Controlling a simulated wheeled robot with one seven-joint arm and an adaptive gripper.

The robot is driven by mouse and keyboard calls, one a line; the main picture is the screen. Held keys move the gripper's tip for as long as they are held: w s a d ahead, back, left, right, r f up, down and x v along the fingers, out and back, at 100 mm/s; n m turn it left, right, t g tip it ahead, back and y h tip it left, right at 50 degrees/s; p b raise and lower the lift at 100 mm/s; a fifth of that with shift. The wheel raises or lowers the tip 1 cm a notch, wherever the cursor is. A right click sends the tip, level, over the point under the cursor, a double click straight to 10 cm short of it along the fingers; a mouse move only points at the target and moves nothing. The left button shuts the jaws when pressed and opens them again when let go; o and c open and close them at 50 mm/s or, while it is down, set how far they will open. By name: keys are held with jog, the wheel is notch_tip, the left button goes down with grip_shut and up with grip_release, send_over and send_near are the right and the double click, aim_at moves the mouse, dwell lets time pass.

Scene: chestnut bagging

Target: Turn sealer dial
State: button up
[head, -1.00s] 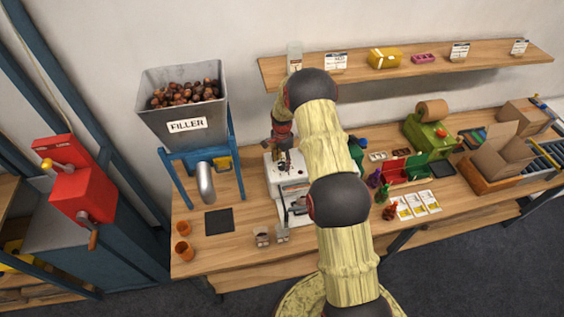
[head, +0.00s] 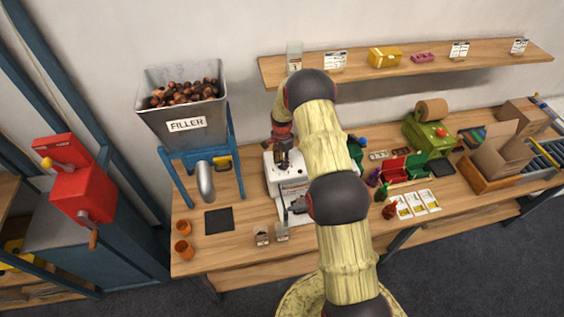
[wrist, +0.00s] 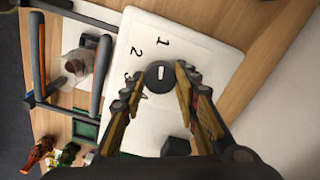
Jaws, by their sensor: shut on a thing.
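The white sealer (head: 290,185) stands on the bench right of the filler. In the wrist view its white top (wrist: 205,40) carries the printed numbers 1 and 2, with more numbers partly hidden by a finger.
The filler (head: 185,105), full of chestnuts, stands to the left. Dark bars (wrist: 101,75) and a brownish-white thing (wrist: 80,62) lie beside the sealer top. A shelf (head: 300,70) runs behind.

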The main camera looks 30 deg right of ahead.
jog(key=shift+c, duration=1.3)
jog(key=shift+f+n+b, duration=0.1)
jog(key=shift+n+b, duration=0.2)
jog(key=shift+b, duration=0.05)
jog(key=n+b, duration=0.2)
jog(key=shift+n+b, duration=0.3)
jog(key=n+b, duration=0.4)
jog(key=n, duration=0.2)
jog(key=shift+w, duration=0.1)
jog(key=n+b, duration=0.2)
jog(key=n, duration=0.3)
jog(key=shift+n, duration=0.4)
jog(key=n+b, duration=0.1)
jog(key=n, duration=0.3)
jog(key=shift+n+b, duration=0.3)
jog(key=shift+n, duration=0.1)
jog(key=shift+r, duration=0.2)
jog(key=o, duration=1)
